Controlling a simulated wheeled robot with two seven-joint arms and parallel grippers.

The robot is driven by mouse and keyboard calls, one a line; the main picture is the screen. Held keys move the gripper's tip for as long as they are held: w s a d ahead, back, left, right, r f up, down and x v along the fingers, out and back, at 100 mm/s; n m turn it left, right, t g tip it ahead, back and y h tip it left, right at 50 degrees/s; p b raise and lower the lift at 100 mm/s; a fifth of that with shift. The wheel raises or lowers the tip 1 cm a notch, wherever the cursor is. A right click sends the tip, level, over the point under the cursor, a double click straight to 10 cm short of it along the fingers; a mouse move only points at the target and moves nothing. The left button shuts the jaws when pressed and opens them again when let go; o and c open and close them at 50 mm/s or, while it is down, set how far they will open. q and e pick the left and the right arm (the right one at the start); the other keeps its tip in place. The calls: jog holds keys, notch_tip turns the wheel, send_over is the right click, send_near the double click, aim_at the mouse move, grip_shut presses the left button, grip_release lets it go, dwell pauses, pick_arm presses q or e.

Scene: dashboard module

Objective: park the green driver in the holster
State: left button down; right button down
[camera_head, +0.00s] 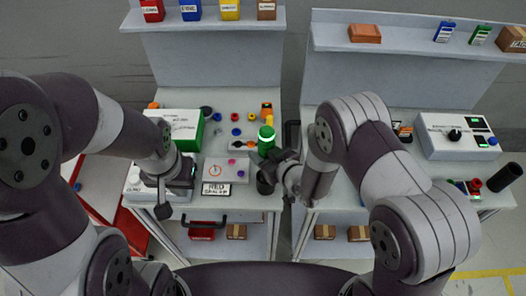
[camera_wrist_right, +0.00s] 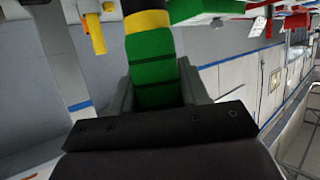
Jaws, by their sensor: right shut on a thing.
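The green driver (camera_head: 266,138) stands roughly upright over the left bench in the head view. In the right wrist view, its green body (camera_wrist_right: 153,65) with dark bands and a yellow collar sits between the fingers. My right gripper (camera_head: 274,162) is shut on the driver; its fingertips also show in the wrist view (camera_wrist_right: 157,100). A dark cup-like holder (camera_head: 265,184) is just below the gripper in the picture, near the bench's front edge; I cannot tell if it is the holster. My left gripper (camera_head: 165,203) hangs over the bench's front left; its jaws are unclear.
A white and green box (camera_head: 184,127) and several small coloured caps lie on the left bench. A grey device (camera_head: 455,137) stands on the right bench. A dark gap separates the benches.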

jog(key=shift+f+b, duration=0.6)
jog(key=shift+b, duration=0.05)
dwell(0.8)
jog(key=shift+c, duration=2.4)
grip_release()
